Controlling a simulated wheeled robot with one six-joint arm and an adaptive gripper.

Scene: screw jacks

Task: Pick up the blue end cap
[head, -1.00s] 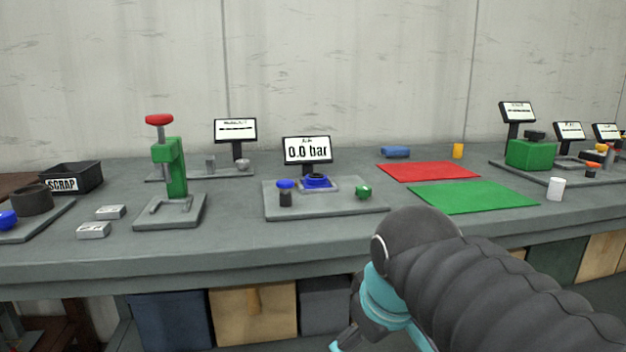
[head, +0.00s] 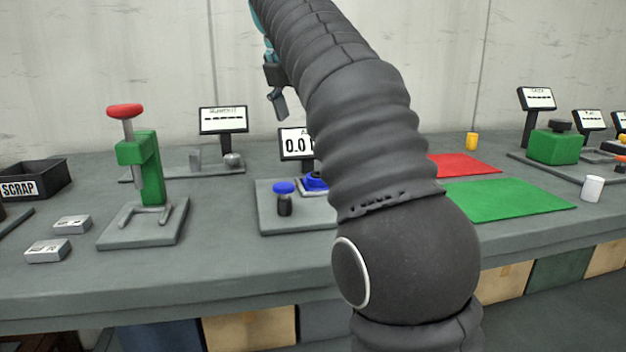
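No part is clearly marked as the blue end cap. A blue round cap-like top (head: 284,187) sits on a short dark post on the grey plate (head: 283,222) before the pressure display. A blue ring-shaped part (head: 313,181) is beside it, partly covered by my arm. A blue block-like piece seen earlier at the back of the bench is now hidden behind my arm. My gripper (head: 277,102) is raised high above the back of the bench, left of my arm. Only a dark finger part shows, so its opening is unclear. I see nothing held.
A black scrap bin (head: 35,180) is farther left. Red (head: 464,165) and green mats (head: 508,200), a yellow cylinder (head: 472,141) and a white cup (head: 592,188) are at right.

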